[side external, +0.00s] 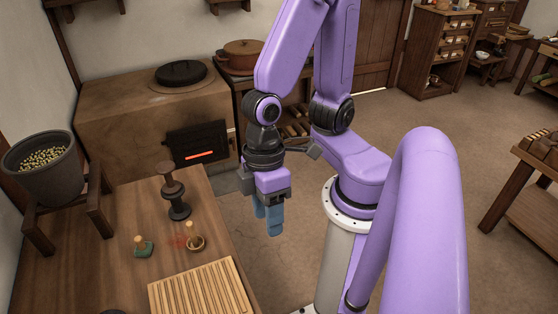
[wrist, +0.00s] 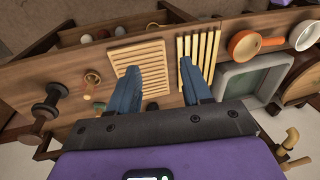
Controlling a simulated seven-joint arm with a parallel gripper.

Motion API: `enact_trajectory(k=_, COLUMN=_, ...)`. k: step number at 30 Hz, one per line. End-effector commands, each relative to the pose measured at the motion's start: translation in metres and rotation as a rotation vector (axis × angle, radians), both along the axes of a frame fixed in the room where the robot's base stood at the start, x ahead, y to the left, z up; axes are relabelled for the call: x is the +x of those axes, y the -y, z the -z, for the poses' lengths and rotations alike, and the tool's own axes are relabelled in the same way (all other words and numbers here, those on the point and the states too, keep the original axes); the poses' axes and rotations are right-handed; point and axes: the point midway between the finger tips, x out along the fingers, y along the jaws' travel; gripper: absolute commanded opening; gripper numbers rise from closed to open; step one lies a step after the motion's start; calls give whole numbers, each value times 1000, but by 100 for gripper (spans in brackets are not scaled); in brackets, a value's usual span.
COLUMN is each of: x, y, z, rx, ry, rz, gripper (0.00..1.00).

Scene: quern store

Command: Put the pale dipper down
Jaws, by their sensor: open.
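A pale, cream round vessel (wrist: 304,36), which looks like the pale dipper, lies at the far right in the wrist view, partly cut by the frame edge. Beside it is an orange dipper (wrist: 243,46) with a pale inside. My gripper (side external: 268,216) hangs, fingers down, beside the table's right edge in the side view. Its blue fingers are apart and empty in the wrist view (wrist: 161,66). I cannot make out the pale dipper in the side view.
On the wooden table (side external: 110,195) are a dark spindle-shaped stand (side external: 174,192), a green-based knob (side external: 142,246), a small round piece with a pale knob (side external: 194,241) and a slatted board (side external: 200,288). A grey-green tray (wrist: 252,77) lies right of the fingers in the wrist view.

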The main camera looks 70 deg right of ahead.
Motion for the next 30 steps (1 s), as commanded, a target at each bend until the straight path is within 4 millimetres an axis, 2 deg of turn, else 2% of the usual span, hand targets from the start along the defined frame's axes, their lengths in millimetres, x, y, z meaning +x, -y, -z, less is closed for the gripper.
enact_trajectory(k=1, x=2, y=14, z=-13, rx=-5, ry=23, rz=-52, gripper=49)
enact_trajectory(k=6, x=6, y=59, z=-40, rx=-78, ry=92, rz=-191, gripper=49)
enact_trajectory(k=10, x=8, y=79, z=-50, rx=-119, ry=123, rz=-240, gripper=49)
enact_trajectory(k=15, x=9, y=85, z=-52, rx=-134, ry=133, rz=-256, gripper=49)
enact_trajectory(k=30, x=9, y=84, z=-52, rx=-133, ry=131, rz=-253, gripper=49)
